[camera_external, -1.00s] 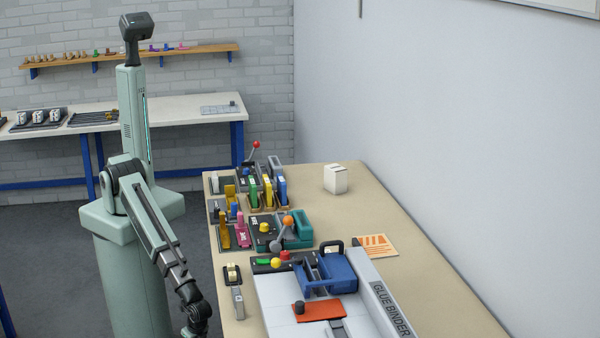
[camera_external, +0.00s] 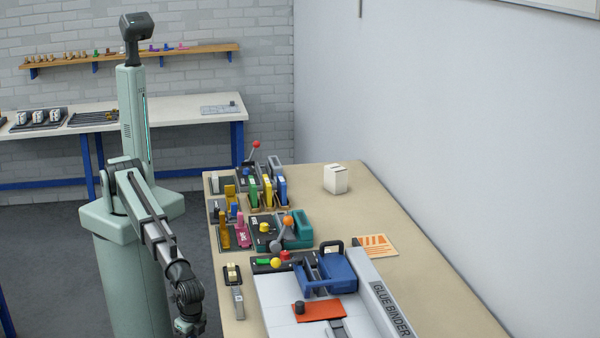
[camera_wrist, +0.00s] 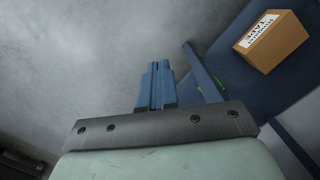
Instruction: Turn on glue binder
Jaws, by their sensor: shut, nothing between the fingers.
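The glue binder (camera_external: 391,308) is on the beige bench, at the lower right of the external view. It has a pale bed (camera_external: 283,316), a blue clamp unit (camera_external: 338,272) and an orange plate (camera_external: 318,311). A dark control strip at its far left end carries a yellow knob (camera_external: 275,262) and a red knob (camera_external: 285,255). My gripper (camera_wrist: 155,68) is shut and empty in the wrist view, over grey floor. In the external view my wrist hangs low, left of the bench and apart from the binder; the fingertips are hard to make out there.
Small coloured tools and a lever with an orange ball (camera_external: 288,220) crowd the bench's left side. A white box (camera_external: 335,179) stands farther back. The wrist view shows a cardboard tape box (camera_wrist: 270,42) on a dark blue surface. The bench's right side is mostly clear.

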